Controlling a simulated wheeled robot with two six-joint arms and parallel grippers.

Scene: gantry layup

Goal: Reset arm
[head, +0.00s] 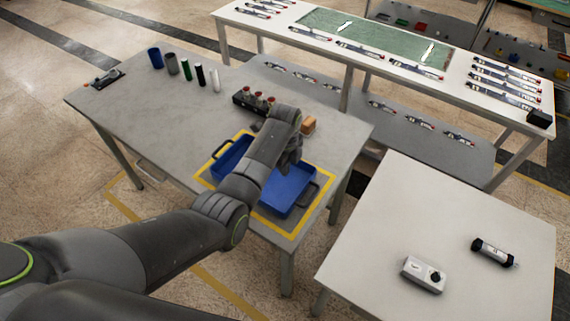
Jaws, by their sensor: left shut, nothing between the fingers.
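My left arm reaches from the lower left across the grey table (130,118). My left gripper (292,163) is above a blue tray with a dark handle (287,190), near its far edge. The gripper is shut and empty, and its fingertips are small and partly hidden by the wrist. I cannot tell how high it is above the tray. The arm hides the middle of the tray area. My right gripper is out of view.
A yellow taped square (205,183) surrounds the tray. A dark rack with red-topped items (243,101) and an orange-brown block (308,125) are close by. Several cylinders, including a blue one (154,58), stand farther back. A white table (440,220) at right is mostly clear.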

